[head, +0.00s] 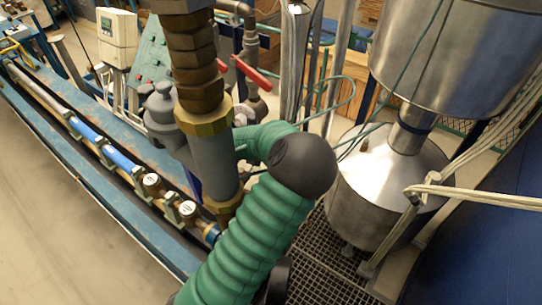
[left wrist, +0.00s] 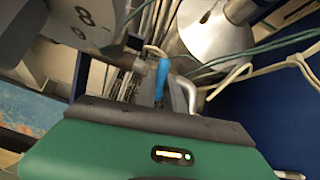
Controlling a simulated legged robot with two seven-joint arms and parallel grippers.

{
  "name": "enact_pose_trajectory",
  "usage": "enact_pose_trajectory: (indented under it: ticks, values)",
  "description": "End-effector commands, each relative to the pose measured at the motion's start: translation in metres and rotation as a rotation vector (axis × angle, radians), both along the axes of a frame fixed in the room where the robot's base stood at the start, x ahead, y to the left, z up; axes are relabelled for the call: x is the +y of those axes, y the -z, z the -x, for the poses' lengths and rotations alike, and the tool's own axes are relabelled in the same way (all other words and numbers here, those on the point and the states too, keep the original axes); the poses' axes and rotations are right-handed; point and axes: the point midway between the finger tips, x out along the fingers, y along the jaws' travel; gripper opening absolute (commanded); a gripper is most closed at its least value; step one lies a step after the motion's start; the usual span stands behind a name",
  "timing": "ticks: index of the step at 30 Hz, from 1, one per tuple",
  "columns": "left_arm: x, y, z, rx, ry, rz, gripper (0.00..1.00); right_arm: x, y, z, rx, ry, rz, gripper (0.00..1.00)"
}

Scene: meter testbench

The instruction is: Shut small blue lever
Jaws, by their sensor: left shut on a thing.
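The small blue lever (left wrist: 162,80) stands nearly upright in the left wrist view, just beyond the dark front edge of my green wrist housing. My left gripper (left wrist: 173,97) shows only in part there, as grey finger parts beside the lever. It is shut on the lever; the exact contact is partly hidden by the housing. In the head view a green ribbed arm of mine with a black elbow reaches behind the thick vertical pipe, and neither the small lever nor the gripper can be made out. My right gripper is in neither view.
The thick vertical pipe (head: 212,155) stands close to my arm. Red lever handles (head: 252,75) are behind it. A steel tank (head: 385,185) stands at right above a floor grating (head: 325,262). A pipe run with blue sections (head: 120,158) lies along the left bench.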

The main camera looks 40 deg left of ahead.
Motion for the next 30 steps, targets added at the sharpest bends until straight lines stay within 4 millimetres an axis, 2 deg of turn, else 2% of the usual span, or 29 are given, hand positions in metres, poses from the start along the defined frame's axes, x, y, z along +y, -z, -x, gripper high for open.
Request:
enact_pose_trajectory:
  ticks: [17, 18, 23, 30]
  values:
    - [0.0018, -0.0003, 0.0015, 0.004, 0.029, -0.020, 0.00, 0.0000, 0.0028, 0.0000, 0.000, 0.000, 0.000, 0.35]
    - [0.0019, -0.0003, 0.0015, 0.004, 0.028, -0.020, 0.15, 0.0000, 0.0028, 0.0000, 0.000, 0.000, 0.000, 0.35]
    - [0.0015, -0.0002, 0.0010, 0.004, 0.029, -0.020, 0.35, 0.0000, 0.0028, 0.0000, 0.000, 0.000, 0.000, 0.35]
    - [0.0010, 0.0004, -0.0007, 0.003, 0.030, -0.019, 0.35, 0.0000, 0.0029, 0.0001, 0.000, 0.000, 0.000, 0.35]
